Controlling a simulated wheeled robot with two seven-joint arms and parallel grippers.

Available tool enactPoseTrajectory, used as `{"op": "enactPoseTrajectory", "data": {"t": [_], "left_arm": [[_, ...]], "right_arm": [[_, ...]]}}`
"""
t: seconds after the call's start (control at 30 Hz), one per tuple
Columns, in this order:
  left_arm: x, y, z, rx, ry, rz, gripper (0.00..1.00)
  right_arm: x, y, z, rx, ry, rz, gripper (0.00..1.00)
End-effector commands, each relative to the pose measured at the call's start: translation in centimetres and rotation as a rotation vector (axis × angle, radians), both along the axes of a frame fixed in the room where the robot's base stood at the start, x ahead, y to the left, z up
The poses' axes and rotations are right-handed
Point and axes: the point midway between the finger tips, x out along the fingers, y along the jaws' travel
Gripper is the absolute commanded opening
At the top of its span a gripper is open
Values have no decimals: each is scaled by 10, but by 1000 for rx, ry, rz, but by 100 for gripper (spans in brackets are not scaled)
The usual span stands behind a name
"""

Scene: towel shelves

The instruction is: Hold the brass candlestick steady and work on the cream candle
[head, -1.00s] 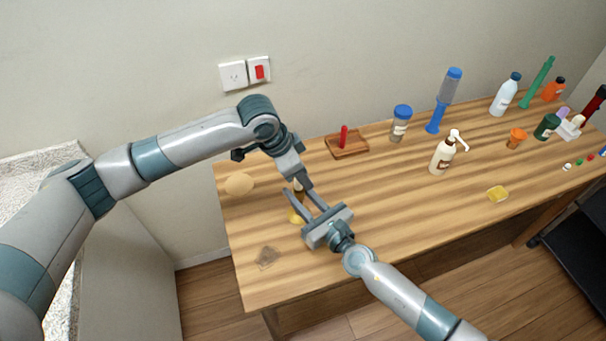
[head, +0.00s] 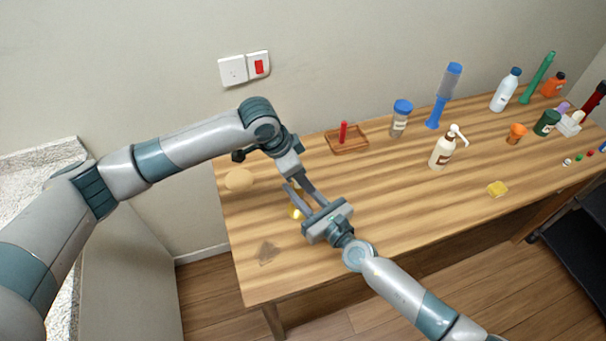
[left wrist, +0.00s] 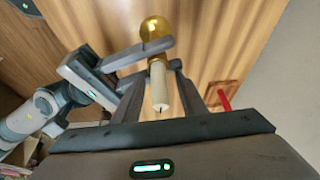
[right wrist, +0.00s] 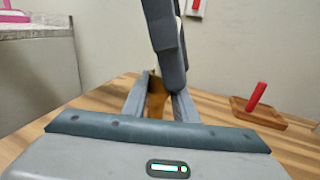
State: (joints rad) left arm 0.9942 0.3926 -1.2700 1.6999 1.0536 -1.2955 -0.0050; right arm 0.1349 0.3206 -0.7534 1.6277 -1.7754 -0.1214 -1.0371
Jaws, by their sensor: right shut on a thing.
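The brass candlestick (head: 295,211) stands near the left end of the wooden table, partly hidden by my grippers. Its round gold part (left wrist: 156,30) shows in the left wrist view. My right gripper (head: 302,197) is shut on the candlestick; a strip of brass (right wrist: 157,100) shows between its fingers in the right wrist view. The cream candle (left wrist: 159,88) extends from the candlestick, its wick end towards the left wrist camera. My left gripper (left wrist: 160,85) points down around the candle, one finger on each side with gaps visible, so it looks open. The candle is hidden in the head view.
A pale round disc (head: 239,180) and a small brown patch (head: 267,252) are at the left. The middle front is clear.

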Motion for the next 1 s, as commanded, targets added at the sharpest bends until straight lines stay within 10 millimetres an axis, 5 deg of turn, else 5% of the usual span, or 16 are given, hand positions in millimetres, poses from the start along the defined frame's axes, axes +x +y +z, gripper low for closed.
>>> {"op": "enactPoseTrajectory", "data": {"t": [0.47,1.0], "left_arm": [[-1,5,15,-2,-3,1,38],[-13,36,94,0,-3,0,38]], "right_arm": [[0,0,0,0,0,1,0],[0,1,0,0,0,1,0]]}}
